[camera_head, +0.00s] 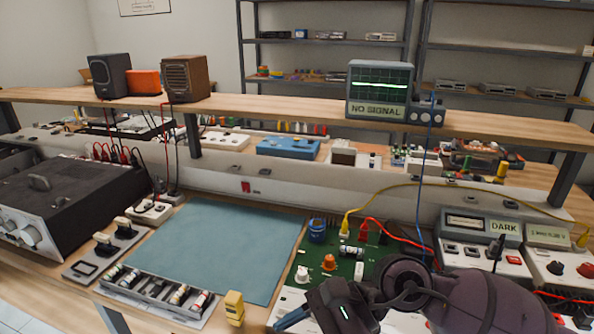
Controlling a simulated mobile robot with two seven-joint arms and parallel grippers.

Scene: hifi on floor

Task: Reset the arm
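My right arm comes in from the lower right, over the front of the bench. Its dark gripper (292,317) is low in the view, near the front edge of the green circuit board (316,262). Only a blue-grey finger part shows at its left side, and the rest is cut off or hidden, so I cannot tell whether it is open or holds anything. My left gripper is not clearly in view.
A bare blue mat (225,240) lies mid-bench. A tray of small parts (160,293) and a yellow piece (234,308) are in front. A black amplifier (70,200) stands left. Meters (480,228) and loose cables are right. A shelf holds a "NO SIGNAL" screen (378,88).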

